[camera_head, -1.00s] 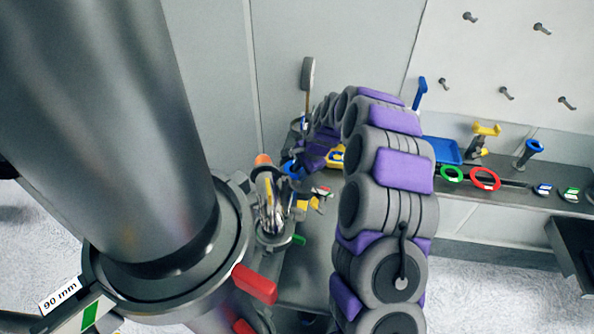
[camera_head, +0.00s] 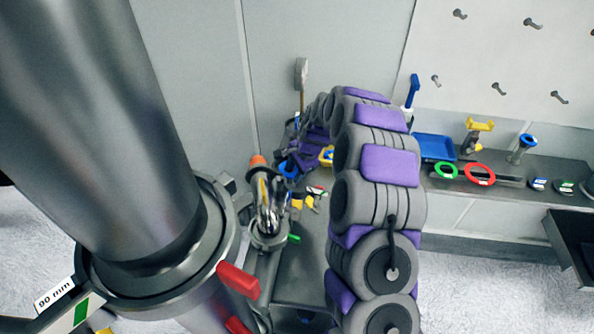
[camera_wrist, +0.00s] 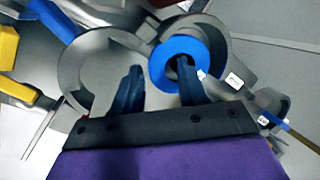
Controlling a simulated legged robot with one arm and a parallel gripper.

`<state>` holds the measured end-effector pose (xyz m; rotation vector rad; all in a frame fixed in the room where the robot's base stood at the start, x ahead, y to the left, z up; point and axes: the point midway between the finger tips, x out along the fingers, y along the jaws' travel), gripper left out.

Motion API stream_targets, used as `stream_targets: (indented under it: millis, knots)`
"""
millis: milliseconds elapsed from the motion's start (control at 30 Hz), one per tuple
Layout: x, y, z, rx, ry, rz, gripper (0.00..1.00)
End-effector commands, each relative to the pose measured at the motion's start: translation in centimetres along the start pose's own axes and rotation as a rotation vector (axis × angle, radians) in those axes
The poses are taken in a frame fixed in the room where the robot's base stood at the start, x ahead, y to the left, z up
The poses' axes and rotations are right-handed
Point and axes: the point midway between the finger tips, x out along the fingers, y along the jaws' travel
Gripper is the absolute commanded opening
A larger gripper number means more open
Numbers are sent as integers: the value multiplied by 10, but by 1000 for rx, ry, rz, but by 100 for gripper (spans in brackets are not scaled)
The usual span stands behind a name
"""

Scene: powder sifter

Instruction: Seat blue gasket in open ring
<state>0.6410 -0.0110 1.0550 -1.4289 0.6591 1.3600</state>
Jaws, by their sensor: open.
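The blue gasket (camera_wrist: 158,62), a flat blue ring with a dark hole, shows in the wrist view at upper middle. It lies at the right half of a grey hinged open ring (camera_wrist: 68,72); I cannot tell if it is fully down in it. My gripper (camera_wrist: 159,68) is open, with two dark blue fingers. The right finger overlaps the gasket's hole; the left finger is over the open left half of the ring. In the head view a small blue piece (camera_head: 288,169), likely the gasket, shows by my gripper, which is mostly hidden by my arm.
A large steel pipe (camera_head: 110,120) with a clamp and red handle (camera_head: 238,279) fills the left. A back shelf holds a blue tray (camera_head: 435,147), a green ring (camera_head: 445,171) and a red ring (camera_head: 480,174). Yellow parts (camera_wrist: 8,45) are at the wrist view's left.

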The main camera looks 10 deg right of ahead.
Motion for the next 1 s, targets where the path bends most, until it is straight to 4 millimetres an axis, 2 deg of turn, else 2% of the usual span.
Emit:
stream_targets:
  millis: [133, 667, 867, 1000]
  knots:
    - [3, 0, 2, -2, -3, 2, 54]
    - [-8, 3, -4, 0, -4, -9, 54]
    - [-24, 1, -5, -3, -2, -9, 54]
    - [-44, -1, -6, -5, -1, -7, 54]
